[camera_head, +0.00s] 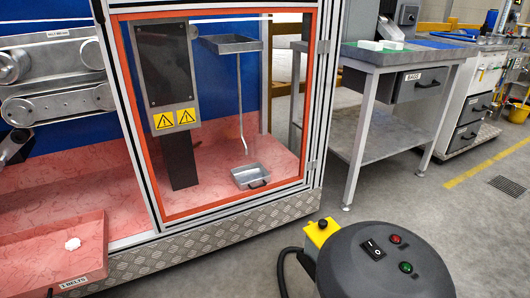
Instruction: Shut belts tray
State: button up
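The belts tray (103,244) is a pink-lined tray at the lower left, with a small label reading BELTS on its front edge. It sticks out in front of the machine's tread-plate base, so it stands pulled out. A small white crumpled thing (72,244) lies in it. A dark piece, perhaps its handle, shows at the bottom left edge. The tray's left and near parts are cut off by the picture's edge. My gripper is not in view.
An orange-framed clear door (313,100) encloses a small metal tray (235,178) and a hanging rod. Belt rollers (60,100) are at the upper left. A workbench with a BAGS drawer (418,84) stands at right.

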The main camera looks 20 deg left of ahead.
aim_at(35, 263)
jog(key=u, duration=2.85)
jog(key=i+j, duration=0.2)
jog(key=i+l, duration=0.15)
jog(key=i, duration=0.25)
jog(key=i+l, duration=0.15)
jog(key=i, duration=0.3)
jog(key=i+l+u, duration=0.1)
jog(key=l, duration=0.35)
